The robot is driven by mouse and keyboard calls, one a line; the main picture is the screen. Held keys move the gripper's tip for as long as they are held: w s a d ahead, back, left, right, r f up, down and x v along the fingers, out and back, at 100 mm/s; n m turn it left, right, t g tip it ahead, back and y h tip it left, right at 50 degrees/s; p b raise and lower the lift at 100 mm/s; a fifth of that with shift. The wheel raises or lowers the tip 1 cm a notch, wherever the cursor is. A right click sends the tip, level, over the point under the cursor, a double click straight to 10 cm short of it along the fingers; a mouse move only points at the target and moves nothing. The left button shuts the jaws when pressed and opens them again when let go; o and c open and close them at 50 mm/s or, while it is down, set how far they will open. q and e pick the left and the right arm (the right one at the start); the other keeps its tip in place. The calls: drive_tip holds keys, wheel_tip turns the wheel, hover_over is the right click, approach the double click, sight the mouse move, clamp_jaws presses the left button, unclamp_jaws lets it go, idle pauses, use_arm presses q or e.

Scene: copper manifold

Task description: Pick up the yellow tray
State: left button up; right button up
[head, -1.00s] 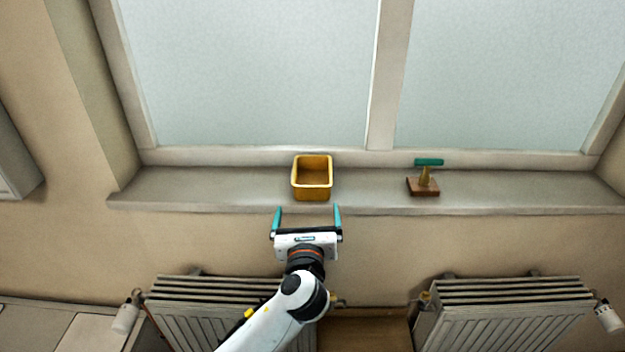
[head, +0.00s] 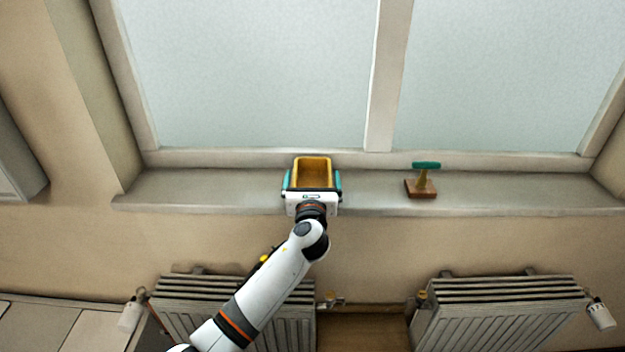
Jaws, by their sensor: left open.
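The yellow tray (head: 312,163) sits on the grey window sill, left of the window's middle post. It is a deep open box and looks empty. My left gripper (head: 312,178) is at the tray, its two teal fingers open, one along the tray's left side and one along its right side. The gripper's white body hides the tray's front. I cannot tell whether the fingers touch the tray walls. My right gripper does not show.
A brown block with a brass stem and green handle (head: 423,181) stands on the sill to the right. The sill (head: 230,188) is otherwise clear. The window is close behind. Two radiators (head: 500,310) stand below, with copper pipework between them.

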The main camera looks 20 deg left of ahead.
use_arm(q)
drive_tip(key=shift+w, duration=0.15)
drive_tip(key=c, duration=1)
drive_tip(key=shift+r, duration=0.1)
